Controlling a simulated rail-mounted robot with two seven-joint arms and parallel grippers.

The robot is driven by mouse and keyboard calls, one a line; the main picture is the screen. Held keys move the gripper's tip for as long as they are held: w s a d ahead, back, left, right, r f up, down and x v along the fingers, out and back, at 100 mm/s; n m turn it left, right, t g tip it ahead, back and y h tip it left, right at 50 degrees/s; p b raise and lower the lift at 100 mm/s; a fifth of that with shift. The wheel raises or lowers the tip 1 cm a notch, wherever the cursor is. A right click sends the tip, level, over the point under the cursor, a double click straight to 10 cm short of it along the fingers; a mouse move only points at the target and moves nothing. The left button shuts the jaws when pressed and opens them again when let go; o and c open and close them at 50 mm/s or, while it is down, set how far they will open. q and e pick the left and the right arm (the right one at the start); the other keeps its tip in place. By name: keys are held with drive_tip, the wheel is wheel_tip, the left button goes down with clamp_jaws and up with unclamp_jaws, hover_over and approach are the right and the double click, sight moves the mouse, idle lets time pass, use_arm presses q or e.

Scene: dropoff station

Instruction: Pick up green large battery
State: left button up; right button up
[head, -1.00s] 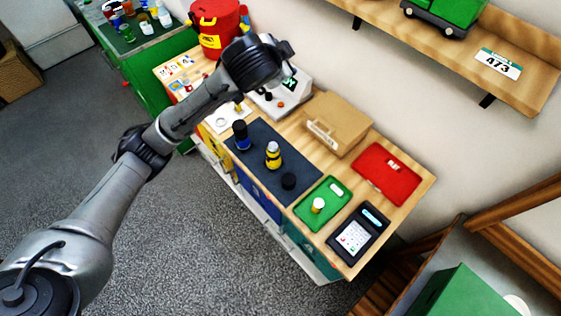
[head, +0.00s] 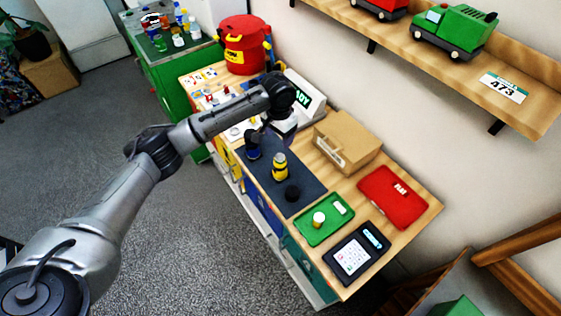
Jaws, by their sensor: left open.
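I cannot make out a green large battery in the head view. Small colourful items (head: 214,95), too small to name, lie at the far left end of the wooden counter, partly behind my left arm. My left gripper (head: 272,135) is open and points down over the back of the dark mat (head: 310,186). It is close to a dark blue bottle (head: 252,147), in front of the grey device with a display (head: 305,95). Its fingertips are small and dark, so contact cannot be told. My right gripper is not in view.
A yellow bottle (head: 280,168) and a black round item (head: 292,194) stand on the mat. A red bucket (head: 243,48) stands at the far end.

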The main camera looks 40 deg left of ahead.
sight(280, 156)
use_arm(q)
drive_tip(key=shift+w+d+f, duration=0.1)
drive_tip(key=shift+d+f, duration=0.05)
drive_tip(key=shift+f, duration=4.95)
drive_tip(key=c, duration=1.1)
